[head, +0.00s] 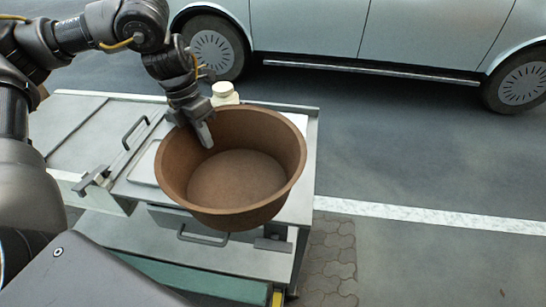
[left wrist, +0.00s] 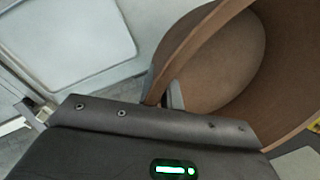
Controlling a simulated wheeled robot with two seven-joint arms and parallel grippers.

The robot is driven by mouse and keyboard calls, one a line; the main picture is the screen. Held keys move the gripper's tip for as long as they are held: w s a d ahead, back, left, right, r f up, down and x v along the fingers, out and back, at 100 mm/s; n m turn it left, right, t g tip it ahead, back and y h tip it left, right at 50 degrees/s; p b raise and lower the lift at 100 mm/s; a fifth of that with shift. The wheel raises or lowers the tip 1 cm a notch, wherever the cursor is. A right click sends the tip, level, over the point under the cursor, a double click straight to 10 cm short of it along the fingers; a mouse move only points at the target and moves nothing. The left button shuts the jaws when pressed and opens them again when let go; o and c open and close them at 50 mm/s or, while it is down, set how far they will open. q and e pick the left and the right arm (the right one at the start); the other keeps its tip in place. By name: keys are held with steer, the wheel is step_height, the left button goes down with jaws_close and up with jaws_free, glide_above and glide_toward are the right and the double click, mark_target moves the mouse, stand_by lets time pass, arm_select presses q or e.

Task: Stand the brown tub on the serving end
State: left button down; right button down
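The brown tub (head: 283,190) is a wide, round, empty bowl-like vessel, upright over the right end of a grey metal cart (head: 305,150). My left gripper (head: 205,137) is at the tub's back-left rim, with one finger showing inside the wall. In the left wrist view the tub (left wrist: 225,65) fills the right side, and its wall runs to the gripper (left wrist: 165,97), which appears shut on it. My right gripper is not in view.
A cream jar (head: 224,93) stands behind the tub. Lids with handles (head: 135,132) cover the cart's left part. A drawer handle (head: 202,238) is on the front, above a lower shelf (head: 130,240). A parked car (head: 400,35) is beyond; the pavement at right is clear.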

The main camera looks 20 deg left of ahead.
arm_select(q)
steer(key=shift+a+r+n, duration=0.2)
steer(key=shift+a+n, duration=0.3)
steer(key=shift+n, duration=0.5)
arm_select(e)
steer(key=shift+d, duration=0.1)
arm_select(q)
steer(key=w+f+b, duration=0.1)
steer(key=w+f, duration=0.8)
steer(key=w, duration=0.4)
steer(key=shift+w+f, duration=0.2)
steer(key=shift+w, duration=0.05)
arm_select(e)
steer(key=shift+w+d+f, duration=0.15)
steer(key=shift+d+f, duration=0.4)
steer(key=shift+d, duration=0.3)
arm_select(q)
steer(key=f, duration=0.3)
steer(key=shift+w+a+f+p, duration=0.15)
steer(key=shift+w+f+p, duration=0.05)
steer(key=shift+p, duration=0.1)
steer(key=shift+f, duration=0.15)
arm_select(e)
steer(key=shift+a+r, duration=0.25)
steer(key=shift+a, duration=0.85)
